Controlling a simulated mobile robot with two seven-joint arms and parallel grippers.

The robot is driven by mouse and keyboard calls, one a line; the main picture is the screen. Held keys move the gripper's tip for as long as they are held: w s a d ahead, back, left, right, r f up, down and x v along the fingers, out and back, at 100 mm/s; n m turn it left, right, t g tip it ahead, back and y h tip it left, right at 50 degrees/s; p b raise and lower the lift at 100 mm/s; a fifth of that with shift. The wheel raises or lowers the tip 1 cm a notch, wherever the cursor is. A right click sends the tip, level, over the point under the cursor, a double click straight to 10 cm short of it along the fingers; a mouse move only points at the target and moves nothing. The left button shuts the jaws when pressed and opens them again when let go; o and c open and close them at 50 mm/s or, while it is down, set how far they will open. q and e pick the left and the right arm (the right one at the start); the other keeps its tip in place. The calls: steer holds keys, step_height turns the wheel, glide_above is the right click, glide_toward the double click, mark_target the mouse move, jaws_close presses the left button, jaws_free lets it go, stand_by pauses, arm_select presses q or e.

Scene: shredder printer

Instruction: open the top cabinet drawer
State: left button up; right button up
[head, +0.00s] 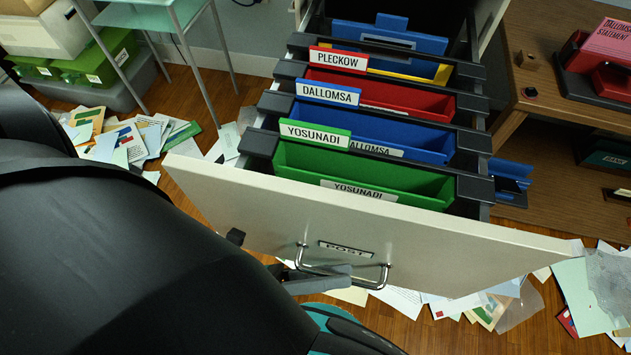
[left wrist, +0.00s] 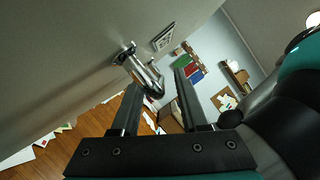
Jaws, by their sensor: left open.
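The cabinet drawer (head: 290,210) is pulled out far in the head view, with its pale front towards me and its inside showing. Its front has a "POST" label (head: 346,249) and a metal bar handle (head: 340,276). My left gripper (head: 287,262) is at the handle, partly hidden behind my own arm. In the left wrist view, the left gripper (left wrist: 157,88) is open, and the handle (left wrist: 143,75) lies between or just beyond its fingertips. Contact cannot be told. My right gripper is not in view.
Green, blue, red and yellow folders (head: 365,175) hang inside the drawer. Papers (head: 590,290) are scattered on the wooden floor. A wooden desk (head: 550,75) stands close on the right; a glass-topped stand (head: 150,15) and green boxes (head: 85,65) are at the left.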

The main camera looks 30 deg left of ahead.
arm_select(q)
steer(key=v, duration=1.5)
steer(key=shift+a+b, duration=0.15)
steer(key=shift+b, duration=0.2)
steer(key=shift+s, duration=0.1)
